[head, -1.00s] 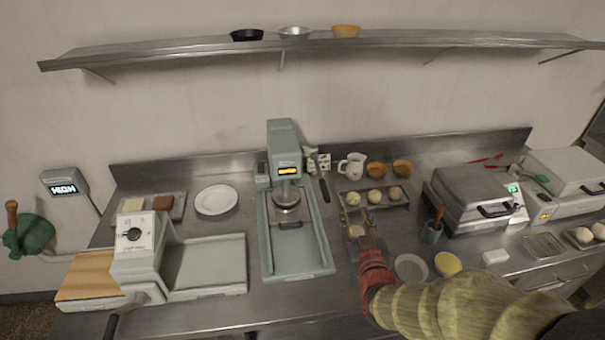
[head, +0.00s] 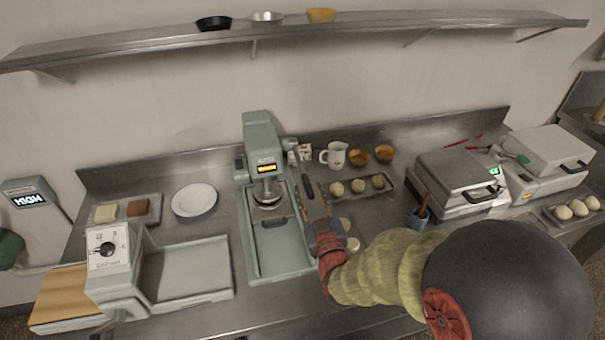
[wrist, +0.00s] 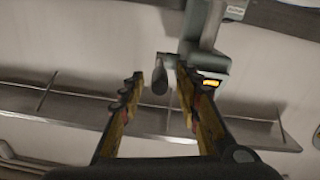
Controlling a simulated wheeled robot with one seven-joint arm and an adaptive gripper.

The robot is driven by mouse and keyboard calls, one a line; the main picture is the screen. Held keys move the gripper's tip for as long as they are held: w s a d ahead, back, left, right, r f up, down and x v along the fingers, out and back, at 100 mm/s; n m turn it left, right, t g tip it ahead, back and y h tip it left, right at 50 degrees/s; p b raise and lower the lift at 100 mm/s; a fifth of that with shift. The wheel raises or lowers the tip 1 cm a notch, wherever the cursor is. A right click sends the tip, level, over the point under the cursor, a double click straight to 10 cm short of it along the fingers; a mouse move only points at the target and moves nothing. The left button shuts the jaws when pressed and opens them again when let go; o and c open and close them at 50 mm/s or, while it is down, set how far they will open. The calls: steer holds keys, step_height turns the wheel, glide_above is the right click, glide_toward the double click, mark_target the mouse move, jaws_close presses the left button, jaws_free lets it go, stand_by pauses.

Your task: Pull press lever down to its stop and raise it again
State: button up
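The press (head: 262,150) is a grey-green machine with a lit orange display and a round plate over a long tray. Its lever (head: 299,165) is on the right side, ending in a dark grip (head: 307,187) that hangs low in the head view. My gripper (head: 320,203) is just beside and below that grip in the head view. In the wrist view my gripper (wrist: 158,80) is open, and the dark grip (wrist: 160,87) appears between the fingers. Whether the fingers touch it, I cannot tell. The press head (wrist: 207,62) is above and right there.
Right of the lever stand a white jug (head: 335,155), brown bowls (head: 384,153) and a tray of dough balls (head: 392,189). A grill (head: 455,180) stands further right. A white plate (head: 194,200) lies left of the press. A shelf (head: 330,30) runs above.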

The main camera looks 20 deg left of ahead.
mark_target(304, 177)
steer(key=x, duration=0.7)
steer(key=shift+w+b, duration=0.1)
steer(key=shift+b, duration=0.3)
steer(key=shift+c, duration=0.4)
steer(key=c, duration=0.7)
jaws_close()
